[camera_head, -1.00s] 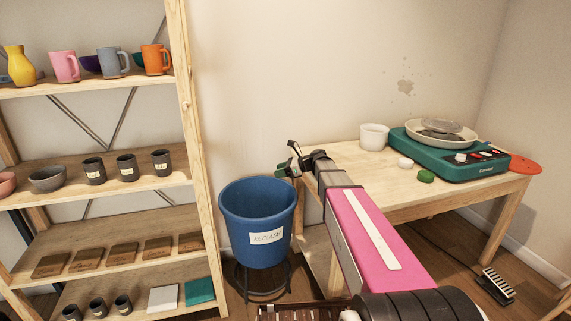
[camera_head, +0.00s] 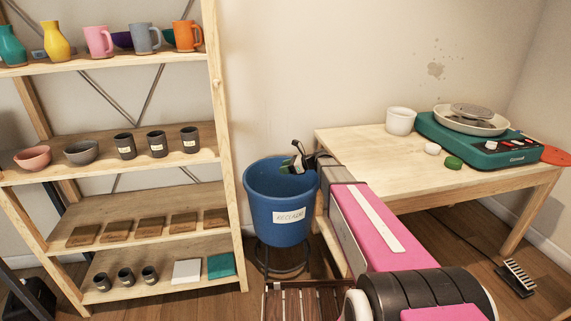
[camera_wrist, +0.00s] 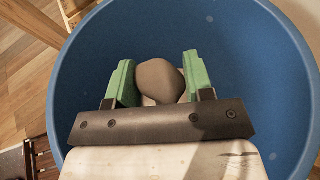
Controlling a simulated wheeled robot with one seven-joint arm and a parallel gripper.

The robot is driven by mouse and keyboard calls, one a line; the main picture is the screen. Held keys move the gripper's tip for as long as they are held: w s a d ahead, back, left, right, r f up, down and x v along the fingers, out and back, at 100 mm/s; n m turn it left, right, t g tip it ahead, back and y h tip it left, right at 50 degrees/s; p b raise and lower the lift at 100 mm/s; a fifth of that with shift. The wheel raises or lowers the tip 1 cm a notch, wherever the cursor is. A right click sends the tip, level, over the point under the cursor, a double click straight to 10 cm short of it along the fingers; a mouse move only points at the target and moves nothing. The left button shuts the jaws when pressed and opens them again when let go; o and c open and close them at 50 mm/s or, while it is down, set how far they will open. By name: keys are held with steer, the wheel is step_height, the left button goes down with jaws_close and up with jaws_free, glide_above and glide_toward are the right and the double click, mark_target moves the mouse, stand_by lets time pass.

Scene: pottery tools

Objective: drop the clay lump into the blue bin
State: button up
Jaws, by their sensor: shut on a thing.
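The blue bin (camera_head: 262,215) stands on a dark stand between the shelf and the table, with a white label on its front. My gripper (camera_head: 289,162) is over the bin's opening, near its right rim, in the head view. In the wrist view my gripper (camera_wrist: 158,80) is shut on the grey-brown clay lump (camera_wrist: 158,78), which sits between the two green fingers. The bin's blue inside (camera_wrist: 255,60) surrounds the gripper and lump below. The lump is hard to make out in the head view.
A wooden shelf (camera_head: 228,130) with mugs, vases, bowls and cups stands left of the bin. A wooden table (camera_head: 370,150) to the right holds a white cup (camera_head: 400,121), a teal pottery wheel (camera_head: 470,145) and small white and green lumps. A slatted wooden item (camera_head: 305,305) is in front.

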steer(key=shift+f, duration=1)
steer(key=o, duration=1)
steer(key=r, duration=0.4)
steer(key=shift+s+a+r, duration=0.2)
steer(key=shift+s+r, duration=0.05)
steer(key=shift+s, duration=0.05)
steer(key=s+a+r, duration=0.4)
steer(key=s+a, duration=0.1)
steer(key=s+a+r, duration=0.2)
steer(key=a, duration=0.1)
steer(key=shift+s+a+r, duration=0.1)
steer(key=shift+s+r, duration=0.05)
steer(key=shift+r, duration=0.1)
